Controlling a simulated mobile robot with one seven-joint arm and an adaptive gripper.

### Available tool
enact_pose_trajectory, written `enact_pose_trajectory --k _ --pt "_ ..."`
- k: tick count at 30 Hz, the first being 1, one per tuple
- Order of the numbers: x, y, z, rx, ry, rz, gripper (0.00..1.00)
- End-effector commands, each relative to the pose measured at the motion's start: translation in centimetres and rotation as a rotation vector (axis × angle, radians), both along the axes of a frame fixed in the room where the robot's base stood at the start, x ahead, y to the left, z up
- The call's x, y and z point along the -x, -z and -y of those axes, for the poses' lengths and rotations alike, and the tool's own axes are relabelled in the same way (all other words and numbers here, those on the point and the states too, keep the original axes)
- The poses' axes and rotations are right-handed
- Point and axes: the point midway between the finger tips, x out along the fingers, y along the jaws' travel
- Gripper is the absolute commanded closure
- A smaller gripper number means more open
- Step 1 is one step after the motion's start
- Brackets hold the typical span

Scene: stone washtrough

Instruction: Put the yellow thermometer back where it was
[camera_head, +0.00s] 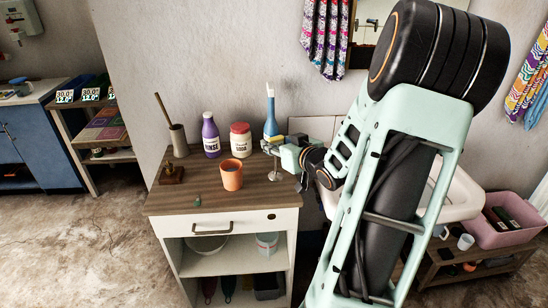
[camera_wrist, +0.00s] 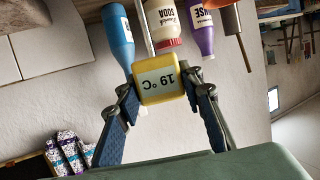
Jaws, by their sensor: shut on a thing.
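The yellow thermometer (camera_wrist: 161,84) is a small box with an upside-down "19 °C" display in the wrist view. A thin metal rod (camera_wrist: 146,28) runs from it. My gripper (camera_wrist: 163,92) is shut on the box, one blue finger on each side. In the head view my gripper (camera_head: 277,147) is over the right part of the wooden cabinet top (camera_head: 200,196), right of the orange cup (camera_head: 231,176). The thermometer is mostly hidden there.
Behind stand a purple rinse bottle (camera_head: 211,137), a soda jar (camera_head: 240,141) and a blue bottle (camera_head: 271,121). A brush pot (camera_head: 179,140) and small brown stand (camera_head: 171,174) are at left. A small green item (camera_head: 197,201) lies near the front. The front centre is mostly clear.

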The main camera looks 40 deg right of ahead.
Motion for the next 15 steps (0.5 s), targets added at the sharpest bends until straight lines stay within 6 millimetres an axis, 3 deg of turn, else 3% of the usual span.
enact_pose_trajectory --k 10,15 --pt "-1.1 3.8 0.1 -0.002 0.001 0.000 1.00" --pt "-1.1 4.2 0.1 0.002 0.001 0.002 1.00"
